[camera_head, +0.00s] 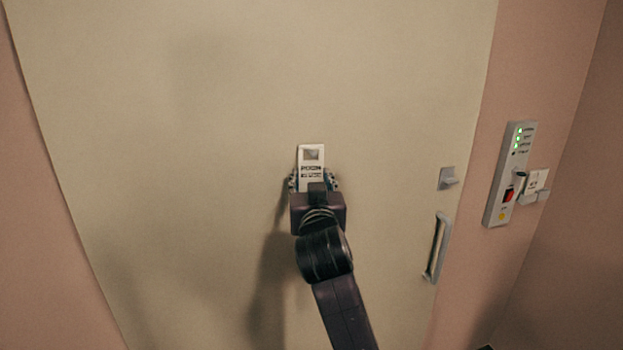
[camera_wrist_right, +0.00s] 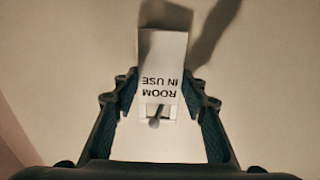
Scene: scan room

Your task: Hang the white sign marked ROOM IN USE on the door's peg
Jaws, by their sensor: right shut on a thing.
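The white sign (camera_head: 311,173) is upright in front of the door (camera_head: 200,120), its square opening at the top. My right gripper (camera_head: 314,184) is shut on the sign, one finger at each side edge. In the right wrist view the sign (camera_wrist_right: 165,55) appears upside down and reads ROOM IN USE. A short dark peg (camera_wrist_right: 155,121) shows at the sign's opening in that view; I cannot tell how far it passes through. The peg cannot be made out in the head view. My left gripper is not in view.
The door has a grey latch (camera_head: 447,178) and a vertical handle (camera_head: 437,248) at its right side. A grey wall panel (camera_head: 497,205) with green lights and a red switch is farther right, with a small white card (camera_head: 537,181) beside it. The door around the sign is clear.

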